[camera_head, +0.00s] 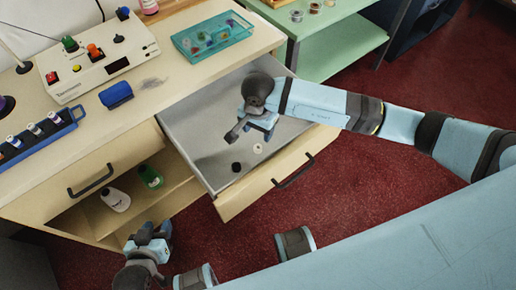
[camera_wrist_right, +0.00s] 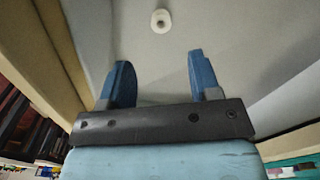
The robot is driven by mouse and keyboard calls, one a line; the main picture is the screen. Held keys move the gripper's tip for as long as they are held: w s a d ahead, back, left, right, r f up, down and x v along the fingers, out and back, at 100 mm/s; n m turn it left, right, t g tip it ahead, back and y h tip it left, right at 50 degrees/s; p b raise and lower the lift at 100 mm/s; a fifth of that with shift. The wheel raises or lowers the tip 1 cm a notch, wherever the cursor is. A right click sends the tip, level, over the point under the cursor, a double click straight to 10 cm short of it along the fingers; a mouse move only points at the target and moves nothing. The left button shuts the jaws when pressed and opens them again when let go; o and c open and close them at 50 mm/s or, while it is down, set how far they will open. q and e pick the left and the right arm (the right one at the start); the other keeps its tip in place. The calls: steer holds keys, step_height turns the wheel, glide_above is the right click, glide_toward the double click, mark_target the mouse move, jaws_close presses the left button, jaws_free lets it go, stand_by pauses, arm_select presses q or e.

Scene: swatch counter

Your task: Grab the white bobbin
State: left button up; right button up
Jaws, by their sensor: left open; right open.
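The white bobbin (camera_head: 257,148) lies in the open grey drawer, near its front. In the right wrist view the white bobbin (camera_wrist_right: 161,20) shows as a small round piece with a dark centre hole, beyond the fingertips and between them sideways. My right gripper (camera_head: 256,130) reaches into the drawer, close to the bobbin and apart from it. In the right wrist view its blue fingers (camera_wrist_right: 159,62) are spread and empty. My left gripper (camera_head: 152,232) is open and empty, low beside the cabinet, away from the drawer.
A black bobbin (camera_head: 236,167) lies near the white one. The drawer front (camera_head: 245,196) and side walls surround the space. On the counter stand a teal tray (camera_head: 212,37), a blue box (camera_head: 116,95) and a control panel (camera_head: 100,62). Bottles (camera_head: 116,199) stand on the shelf below.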

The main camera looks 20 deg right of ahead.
mark_target(257, 147)
steer(key=f, duration=0.9)
steer(key=shift+s+a+f, duration=0.1)
steer(key=shift+a+f, duration=0.1)
steer(key=shift+f, duration=0.05)
steer(key=shift+c, duration=0.2)
steer(key=c, duration=1)
